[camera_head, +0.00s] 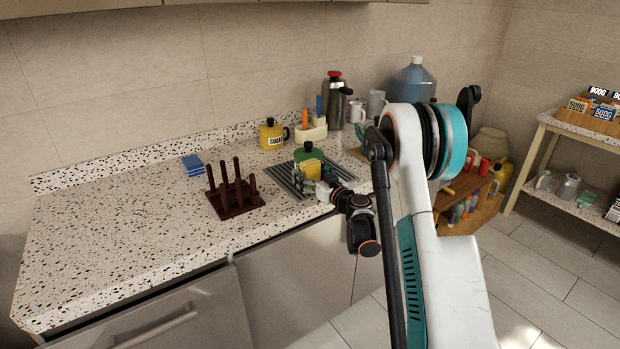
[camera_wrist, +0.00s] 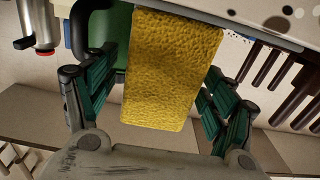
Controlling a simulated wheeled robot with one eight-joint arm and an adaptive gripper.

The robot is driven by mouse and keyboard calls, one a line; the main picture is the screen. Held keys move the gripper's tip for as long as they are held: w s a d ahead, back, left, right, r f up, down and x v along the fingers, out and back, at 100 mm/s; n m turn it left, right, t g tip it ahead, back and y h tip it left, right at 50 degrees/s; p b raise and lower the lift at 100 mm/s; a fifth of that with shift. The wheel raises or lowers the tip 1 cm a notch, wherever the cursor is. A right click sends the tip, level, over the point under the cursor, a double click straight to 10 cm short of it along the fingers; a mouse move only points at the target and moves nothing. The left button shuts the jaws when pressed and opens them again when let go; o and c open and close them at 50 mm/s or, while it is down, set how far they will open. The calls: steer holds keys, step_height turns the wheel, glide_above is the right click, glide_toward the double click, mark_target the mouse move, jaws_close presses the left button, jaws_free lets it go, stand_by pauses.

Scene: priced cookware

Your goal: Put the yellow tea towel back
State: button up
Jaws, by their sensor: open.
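The yellow tea towel (camera_wrist: 170,70) shows in the wrist view as a folded, textured strip between the two fingers of my gripper (camera_wrist: 158,95). The fingers stand apart, with a gap at each side of the towel. In the head view the towel (camera_head: 311,168) is a small yellow patch just in front of a green object (camera_head: 308,152), over the ribbed metal rack (camera_head: 283,178). My gripper (camera_head: 319,186) is open right by it. Whether the towel rests on the rack or on the green object is hidden.
A dark peg stand (camera_head: 236,201) is left of the rack. Blue folded cloths (camera_head: 193,165) lie further left. A yellow sugar pot (camera_head: 272,135), a white caddy (camera_head: 311,133) and a steel flask (camera_head: 334,103) stand behind. The left part of the counter (camera_head: 110,215) is clear.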

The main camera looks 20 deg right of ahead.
steer(key=c, duration=1.3)
